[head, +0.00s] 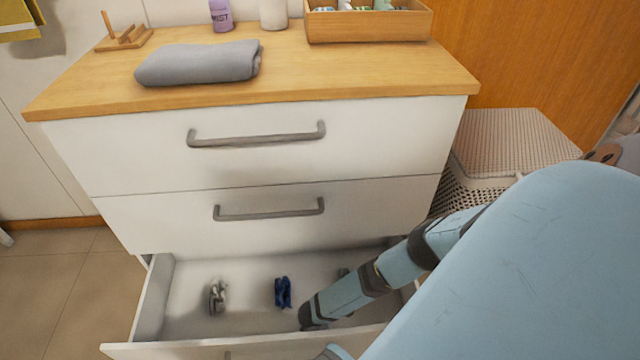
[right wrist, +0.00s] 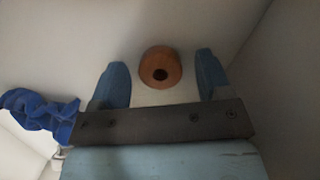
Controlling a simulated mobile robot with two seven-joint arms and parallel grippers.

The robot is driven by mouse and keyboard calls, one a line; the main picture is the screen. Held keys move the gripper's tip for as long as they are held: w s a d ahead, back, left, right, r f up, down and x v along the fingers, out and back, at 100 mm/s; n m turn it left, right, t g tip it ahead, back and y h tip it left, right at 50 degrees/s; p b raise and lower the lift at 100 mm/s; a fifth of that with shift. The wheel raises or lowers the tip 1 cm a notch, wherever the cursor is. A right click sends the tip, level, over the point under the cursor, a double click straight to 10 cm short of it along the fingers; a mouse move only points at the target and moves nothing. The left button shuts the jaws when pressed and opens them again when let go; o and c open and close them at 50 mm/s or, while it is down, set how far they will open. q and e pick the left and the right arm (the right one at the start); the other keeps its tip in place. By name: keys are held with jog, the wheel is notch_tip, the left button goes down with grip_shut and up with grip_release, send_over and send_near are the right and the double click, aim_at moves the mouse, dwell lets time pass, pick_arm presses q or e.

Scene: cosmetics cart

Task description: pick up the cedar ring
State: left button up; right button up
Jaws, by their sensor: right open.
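The cedar ring (right wrist: 160,68) is a round orange-brown wooden piece with a dark hole. In the right wrist view it lies on the pale drawer floor, ahead of and between the two fingers. My right gripper (right wrist: 158,82) is open and empty, with a blue finger on each side of the ring. In the head view my right arm reaches down into the open bottom drawer (head: 160,300), and its hand and the ring cannot be made out there. My left gripper does not show.
A blue crumpled item (head: 283,292) lies in the drawer, left of my right arm; it also shows in the right wrist view (right wrist: 45,112). A grey-white item (head: 217,296) lies farther left. Drawer walls stand close to the right of the hand. Two closed drawers are above.

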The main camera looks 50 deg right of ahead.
jog(key=c, duration=1)
jog(key=shift+r, duration=0.15)
